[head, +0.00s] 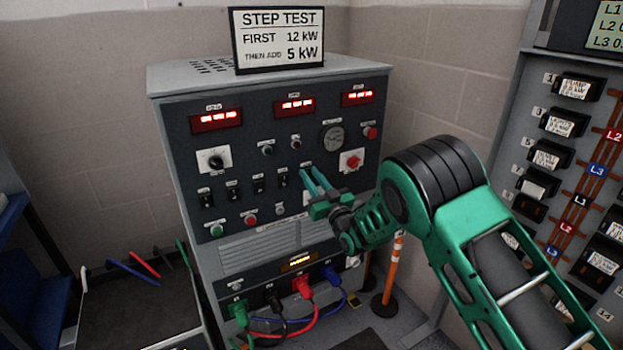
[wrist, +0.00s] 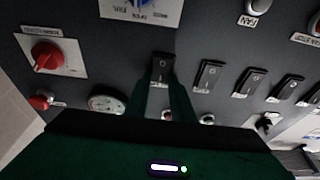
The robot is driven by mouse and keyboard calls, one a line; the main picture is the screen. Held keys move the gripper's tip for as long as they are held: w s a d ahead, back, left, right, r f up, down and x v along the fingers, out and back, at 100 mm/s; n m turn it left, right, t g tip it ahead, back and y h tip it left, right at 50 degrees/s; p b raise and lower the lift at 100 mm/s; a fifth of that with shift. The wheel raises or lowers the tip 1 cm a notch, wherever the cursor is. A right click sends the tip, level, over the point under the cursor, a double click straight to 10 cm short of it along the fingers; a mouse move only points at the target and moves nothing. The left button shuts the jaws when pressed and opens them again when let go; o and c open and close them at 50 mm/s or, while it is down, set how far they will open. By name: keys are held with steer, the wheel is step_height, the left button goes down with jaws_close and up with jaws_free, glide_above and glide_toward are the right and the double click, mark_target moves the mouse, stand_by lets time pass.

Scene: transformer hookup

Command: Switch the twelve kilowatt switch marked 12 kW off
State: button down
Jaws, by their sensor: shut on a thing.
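The load bank's dark panel (head: 225,165) carries a row of black rocker switches. Their labels are too small to read, so I cannot tell which is marked 12 kW. My gripper (head: 312,183) reaches the panel at the right end of this row. In the wrist view my gripper (wrist: 165,88) has its two fingers close together on one black rocker switch (wrist: 161,64), shut on its near end. That switch's other end shows a round mark. Other rockers, such as the neighbouring one (wrist: 208,74), stand apart from the fingers. Fingers partly hide the held switch.
A red rotary knob (wrist: 46,57) and a gauge (wrist: 106,104) are near the fingers. A "STEP TEST" sign (head: 278,40) reads first 12 kW, then add 5 kW. Coloured cables (head: 303,288) plug in below. A breaker rack (head: 540,130) stands right, and an orange-striped post (head: 392,270) stands beside the cabinet.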

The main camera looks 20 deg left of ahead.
steer(key=shift+w+d, duration=0.1)
steer(key=shift+d, duration=0.05)
steer(key=c, duration=1.5)
jaws_free()
steer(key=v, duration=1)
steer(key=shift+s+d+f, duration=0.2)
steer(key=shift+s+d, duration=0.05)
steer(key=shift+s, duration=0.05)
steer(key=shift+w, duration=0.1)
